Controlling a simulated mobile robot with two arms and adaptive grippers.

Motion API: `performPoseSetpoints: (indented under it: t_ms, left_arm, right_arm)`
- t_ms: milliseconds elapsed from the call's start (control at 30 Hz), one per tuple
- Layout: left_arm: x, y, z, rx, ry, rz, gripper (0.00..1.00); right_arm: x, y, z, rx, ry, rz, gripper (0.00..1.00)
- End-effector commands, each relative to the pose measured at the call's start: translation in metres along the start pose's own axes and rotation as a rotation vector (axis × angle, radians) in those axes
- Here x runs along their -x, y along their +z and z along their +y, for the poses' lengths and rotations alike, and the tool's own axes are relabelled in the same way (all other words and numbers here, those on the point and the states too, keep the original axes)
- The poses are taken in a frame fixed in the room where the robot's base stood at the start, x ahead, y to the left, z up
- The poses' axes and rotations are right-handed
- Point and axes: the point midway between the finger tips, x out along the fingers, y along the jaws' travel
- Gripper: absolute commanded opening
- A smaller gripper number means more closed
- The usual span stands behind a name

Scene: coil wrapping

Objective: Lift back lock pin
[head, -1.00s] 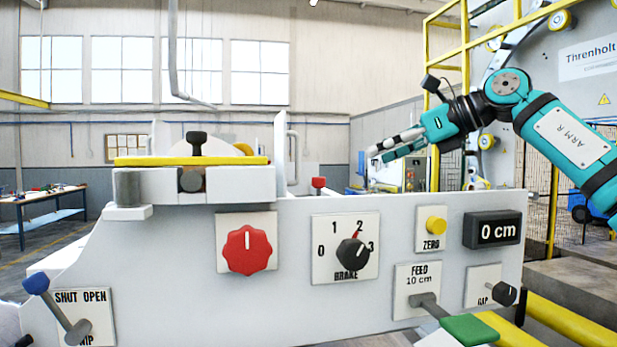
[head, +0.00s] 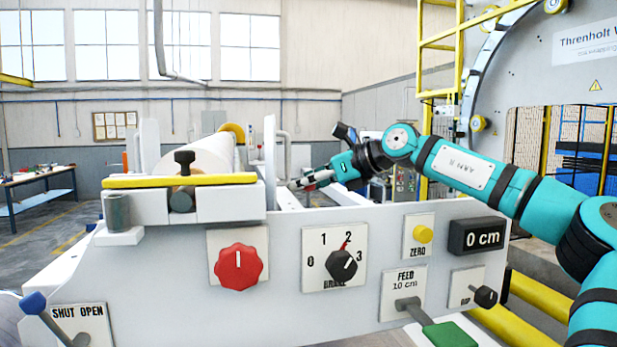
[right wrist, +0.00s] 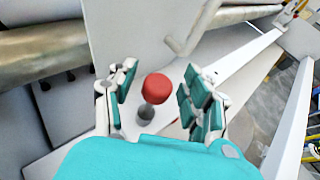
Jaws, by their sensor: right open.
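The lock pin with a red knob (right wrist: 156,88) and a dark grey shaft (right wrist: 147,112) stands upright in the right wrist view. My right gripper (right wrist: 158,95) is open, with one finger on each side of the red knob and visible gaps to it. In the head view my right gripper (head: 303,181) is behind the white machine panel, near the upright plate with the handle. The red knob is mostly hidden there by the gripper. My left gripper is not in view.
The front panel (head: 390,230) carries a red dial (head: 238,267), a brake knob (head: 342,265), a zero button and a feed lever. A white upright plate with a handle (right wrist: 185,40) rises close beside the gripper.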

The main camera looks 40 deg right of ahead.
Motion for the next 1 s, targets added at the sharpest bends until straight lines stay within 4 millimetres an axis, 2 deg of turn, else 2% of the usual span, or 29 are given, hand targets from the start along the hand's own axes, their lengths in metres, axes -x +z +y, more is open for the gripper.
performPoseSetpoints:
  t_ms: [167,200,567,867,1000]
  left_arm:
    - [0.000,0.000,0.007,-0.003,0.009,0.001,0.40]
    - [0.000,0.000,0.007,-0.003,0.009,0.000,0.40]
    - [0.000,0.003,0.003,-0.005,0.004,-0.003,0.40]
    - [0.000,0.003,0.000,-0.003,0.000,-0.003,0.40]
    - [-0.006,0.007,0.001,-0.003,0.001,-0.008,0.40]
  right_arm:
    - [0.000,0.000,0.000,0.001,0.000,0.000,0.50]
    - [0.000,0.000,0.000,0.001,0.000,0.000,0.47]
    - [0.000,0.000,0.000,0.001,0.000,0.000,0.00]
    - [0.000,0.000,0.000,0.000,0.000,-0.001,0.00]
    - [0.011,0.003,0.003,0.003,0.001,-0.005,0.00]
